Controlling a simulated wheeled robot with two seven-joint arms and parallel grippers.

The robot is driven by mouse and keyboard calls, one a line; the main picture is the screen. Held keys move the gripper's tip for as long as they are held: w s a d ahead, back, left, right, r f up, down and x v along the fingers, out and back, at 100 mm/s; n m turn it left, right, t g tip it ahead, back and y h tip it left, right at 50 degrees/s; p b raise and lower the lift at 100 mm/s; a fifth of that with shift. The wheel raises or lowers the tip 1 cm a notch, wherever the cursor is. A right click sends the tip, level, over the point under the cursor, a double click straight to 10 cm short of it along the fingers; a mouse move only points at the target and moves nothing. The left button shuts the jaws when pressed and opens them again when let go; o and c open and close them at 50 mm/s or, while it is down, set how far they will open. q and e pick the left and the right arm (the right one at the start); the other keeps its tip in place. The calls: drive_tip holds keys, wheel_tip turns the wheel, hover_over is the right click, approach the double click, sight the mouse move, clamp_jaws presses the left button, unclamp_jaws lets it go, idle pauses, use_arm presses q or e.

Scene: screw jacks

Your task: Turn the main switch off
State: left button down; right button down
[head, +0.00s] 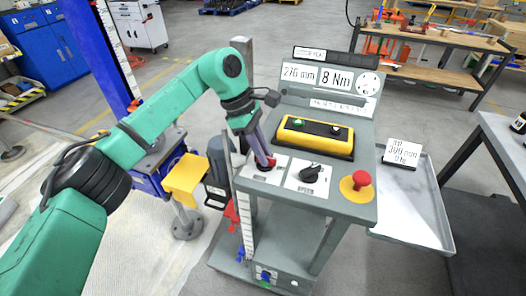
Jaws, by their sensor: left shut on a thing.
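The console (352,206) is a grey stand with a sloped top and a raised display panel. A red switch (264,168) sits on a white plate at the console's left front, mostly hidden by my gripper; I take it to be the main switch. My left gripper (266,163) points down at it with its fingers shut on its handle. The switch's exact angle is hidden. My right gripper is not in view.
A black speed knob (310,173) is just right of the switch. A yellow box with buttons (315,138) lies behind, and a red mushroom button (361,179) is at the right. A grey side tray (412,215) adjoins the console. A blue column (98,50) stands left.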

use_arm(q)
drive_tip(key=c, duration=0.8)
unclamp_jaws()
drive_tip(key=shift+r, duration=0.1)
drive_tip(key=shift+c, duration=0.2)
drive_tip(key=shift+w+a+r, duration=0.1)
drive_tip(key=shift+a+r, duration=0.05)
drive_tip(key=shift+r, duration=0.15)
drive_tip(key=v, duration=1.4)
drive_tip(key=shift+f, duration=0.15)
